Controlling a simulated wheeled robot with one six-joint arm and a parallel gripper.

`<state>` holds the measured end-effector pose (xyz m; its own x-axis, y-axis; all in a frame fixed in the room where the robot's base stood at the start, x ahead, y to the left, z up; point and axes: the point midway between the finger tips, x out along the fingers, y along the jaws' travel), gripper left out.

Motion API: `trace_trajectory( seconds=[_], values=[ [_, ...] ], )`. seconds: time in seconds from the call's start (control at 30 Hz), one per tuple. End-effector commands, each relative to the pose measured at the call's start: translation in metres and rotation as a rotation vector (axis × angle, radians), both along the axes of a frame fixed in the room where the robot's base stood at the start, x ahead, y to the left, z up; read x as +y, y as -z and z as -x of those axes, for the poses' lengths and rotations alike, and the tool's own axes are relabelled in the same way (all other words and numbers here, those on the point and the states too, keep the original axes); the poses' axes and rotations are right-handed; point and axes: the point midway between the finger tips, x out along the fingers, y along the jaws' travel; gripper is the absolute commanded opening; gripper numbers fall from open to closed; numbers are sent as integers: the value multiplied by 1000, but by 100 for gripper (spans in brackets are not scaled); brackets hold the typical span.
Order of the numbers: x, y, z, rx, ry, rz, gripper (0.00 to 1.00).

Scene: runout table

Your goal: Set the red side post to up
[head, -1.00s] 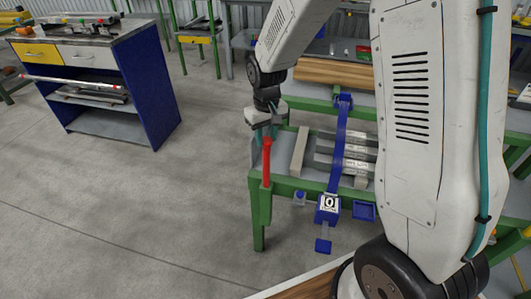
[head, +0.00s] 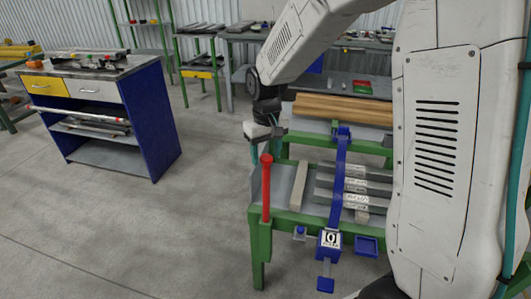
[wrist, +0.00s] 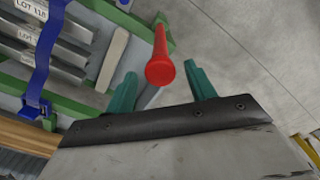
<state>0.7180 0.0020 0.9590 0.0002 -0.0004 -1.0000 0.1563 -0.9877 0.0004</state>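The red side post (head: 266,192) stands upright at the near left corner of the green-framed table (head: 257,240), its round head clear above the table edge. My gripper (head: 268,150) is above and just behind the post's head in the head view. In the wrist view the red post (wrist: 160,62) shows end-on between the two spread teal fingers of my gripper (wrist: 160,72). There is a gap on both sides of the head, so the fingers are open and hold nothing. How far the fingertips are from the head along the view is hard to tell.
Grey bars (head: 350,190) with lot labels lie on the table under a blue strap (head: 338,180). A blue box marked 0 (head: 328,246) hangs at the front edge. A blue cabinet (head: 150,120) stands at the left, with open floor between.

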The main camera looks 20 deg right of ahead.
Motion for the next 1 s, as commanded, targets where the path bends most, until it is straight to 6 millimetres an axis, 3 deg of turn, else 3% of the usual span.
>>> trace_trajectory(
  seconds=[0.27,0.7,1.0],
  values=[
    [0,-6,0,-1,0,0,55],
    [0,-72,-1,-2,0,0,55],
    [0,-78,-1,0,0,0,55]
  ],
)
